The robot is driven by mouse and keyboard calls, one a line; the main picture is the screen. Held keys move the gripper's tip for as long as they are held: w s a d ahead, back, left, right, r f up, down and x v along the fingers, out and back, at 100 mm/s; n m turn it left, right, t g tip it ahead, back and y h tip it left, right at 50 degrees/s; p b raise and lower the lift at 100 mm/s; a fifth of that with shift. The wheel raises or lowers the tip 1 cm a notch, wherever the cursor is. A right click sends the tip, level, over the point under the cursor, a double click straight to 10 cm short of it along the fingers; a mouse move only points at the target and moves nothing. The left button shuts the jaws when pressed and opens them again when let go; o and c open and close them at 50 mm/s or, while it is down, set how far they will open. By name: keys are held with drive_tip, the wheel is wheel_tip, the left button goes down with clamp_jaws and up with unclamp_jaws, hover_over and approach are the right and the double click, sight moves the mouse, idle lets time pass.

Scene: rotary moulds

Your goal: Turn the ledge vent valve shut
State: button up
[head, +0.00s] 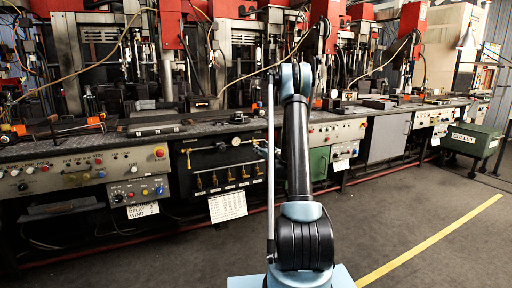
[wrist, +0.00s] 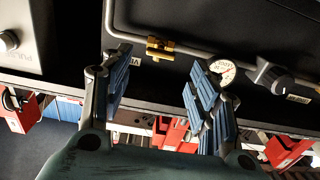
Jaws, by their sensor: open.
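A small brass valve (wrist: 160,46) sits on a thin grey pipe (wrist: 195,45) on a dark panel in the wrist view. A small label (wrist: 134,60) beside it is partly hidden by a finger, so I cannot read it fully. My gripper (wrist: 162,82) is open and empty, with blue-padded fingers spread. The valve lies beyond the gap between the fingertips, apparently apart from them. In the head view, the black valve panel (head: 222,157) is left of my arm. My gripper is hard to make out there, and which fitting is the ledge vent valve is unclear.
A round white gauge (wrist: 223,72) is close to the right finger, with a black knob (wrist: 274,78) beyond it. Red parts (wrist: 175,134) show below the fingers. In the head view, a bench of machines stretches across; the floor (head: 420,225) at right is clear.

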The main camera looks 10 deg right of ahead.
drive_tip(key=x, duration=0.8)
drive_tip(key=shift+w, duration=0.15)
drive_tip(key=c, duration=1.1)
